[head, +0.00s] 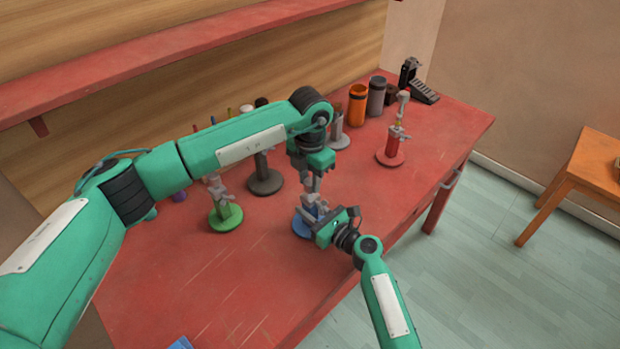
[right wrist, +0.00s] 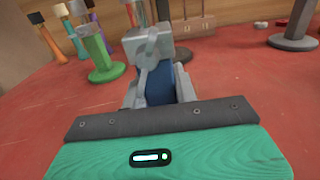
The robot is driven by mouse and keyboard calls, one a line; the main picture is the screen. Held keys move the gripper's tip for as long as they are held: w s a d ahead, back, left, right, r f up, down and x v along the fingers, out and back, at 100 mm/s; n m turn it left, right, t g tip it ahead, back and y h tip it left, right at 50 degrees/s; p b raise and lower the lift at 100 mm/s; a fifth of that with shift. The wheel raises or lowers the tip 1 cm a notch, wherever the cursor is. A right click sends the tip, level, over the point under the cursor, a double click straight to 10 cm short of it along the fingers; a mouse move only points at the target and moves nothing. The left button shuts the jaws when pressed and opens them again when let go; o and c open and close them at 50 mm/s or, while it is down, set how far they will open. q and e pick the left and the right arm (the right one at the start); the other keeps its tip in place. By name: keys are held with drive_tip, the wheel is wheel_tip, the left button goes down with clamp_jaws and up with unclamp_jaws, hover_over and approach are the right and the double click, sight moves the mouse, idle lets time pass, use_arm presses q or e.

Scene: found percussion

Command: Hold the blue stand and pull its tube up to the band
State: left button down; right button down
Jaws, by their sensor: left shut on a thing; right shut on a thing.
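The blue stand (head: 301,228) is upright near the table's front edge, its round base partly hidden by my right gripper. My right gripper (head: 316,214) is shut on the stand's blue post (right wrist: 157,86), which shows between the fingers in the right wrist view. A grey clamp head with a lever (right wrist: 148,46) sits on top of the post. My left gripper (head: 313,184) points down from above and is shut on the stand's tube, just over the right gripper. The tube is mostly hidden by the fingers, and I cannot make out its band.
A green stand (head: 226,217) is to the left, a dark grey stand (head: 265,181) behind, and a red stand (head: 391,152) at the back right. An orange cup (head: 357,105) and a grey cup (head: 376,97) stand at the back.

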use_arm(q)
wheel_tip(320, 180, up, 8)
drive_tip(key=shift+r, duration=0.2)
drive_tip(key=c, duration=1.1)
unclamp_jaws()
wheel_tip(320, 180, up, 12)
drive_tip(key=shift+f, duration=0.1)
use_arm(e)
drive_tip(key=c, duration=1)
unclamp_jaws()
